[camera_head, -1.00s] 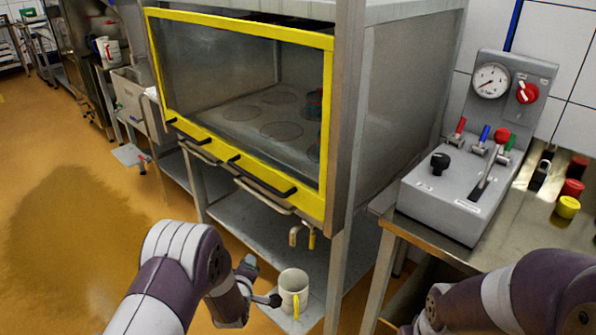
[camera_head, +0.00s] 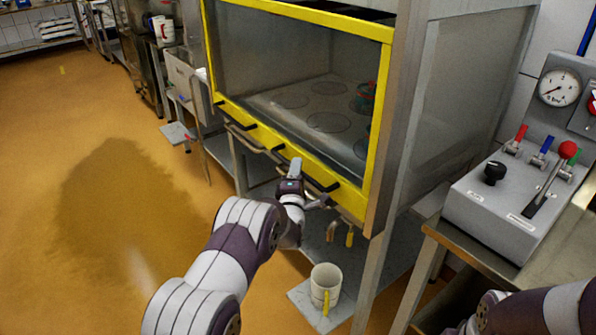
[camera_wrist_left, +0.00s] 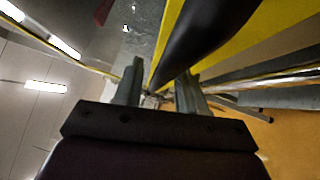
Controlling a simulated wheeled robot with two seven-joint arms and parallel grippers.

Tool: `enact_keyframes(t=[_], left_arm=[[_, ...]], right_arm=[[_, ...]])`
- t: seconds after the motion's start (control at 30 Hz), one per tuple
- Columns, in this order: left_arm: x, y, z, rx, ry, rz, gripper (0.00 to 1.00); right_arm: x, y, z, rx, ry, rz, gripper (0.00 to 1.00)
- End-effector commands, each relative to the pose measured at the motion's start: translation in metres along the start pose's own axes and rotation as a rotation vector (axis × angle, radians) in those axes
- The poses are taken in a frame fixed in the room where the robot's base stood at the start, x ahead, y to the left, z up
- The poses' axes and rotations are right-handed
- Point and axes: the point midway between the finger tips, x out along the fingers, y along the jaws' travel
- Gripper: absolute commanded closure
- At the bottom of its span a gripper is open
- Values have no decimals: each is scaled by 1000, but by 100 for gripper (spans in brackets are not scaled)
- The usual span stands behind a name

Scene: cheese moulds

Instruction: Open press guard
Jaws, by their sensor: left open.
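The press guard, a clear pane in a yellow frame (camera_head: 385,100), is down across the press front. Black bar handles sit along its lower yellow rail; the right one (camera_head: 322,182) is by my left gripper (camera_head: 306,182). In the left wrist view, that gripper (camera_wrist_left: 160,90) is open, its two fingers apart, with the black handle (camera_wrist_left: 205,35) close ahead of the fingertips. I cannot tell whether the handle is between the fingers. My right arm shows at the lower right, its gripper out of view.
A control box (camera_head: 505,215) with levers and a gauge (camera_head: 559,88) stands on a steel table at the right.

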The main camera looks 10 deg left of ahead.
Motion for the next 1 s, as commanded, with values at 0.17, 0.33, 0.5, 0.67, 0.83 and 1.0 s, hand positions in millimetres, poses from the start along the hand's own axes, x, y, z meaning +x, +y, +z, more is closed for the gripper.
enact_keyframes(t=[0.17,0.33,0.5,0.67,0.83,1.0], left_arm=[[7,0,0,1,0,0,60],[7,0,0,1,0,0,60],[7,0,0,1,0,0,100],[7,0,0,1,0,0,100],[9,13,2,1,0,2,100],[14,50,7,-1,-1,10,100]], right_arm=[[0,0,0,0,0,0,57],[0,0,0,0,0,0,57],[0,0,0,0,0,0,57],[0,0,0,0,0,0,57],[-4,0,-1,0,0,0,57],[-16,0,-2,0,0,0,57]])
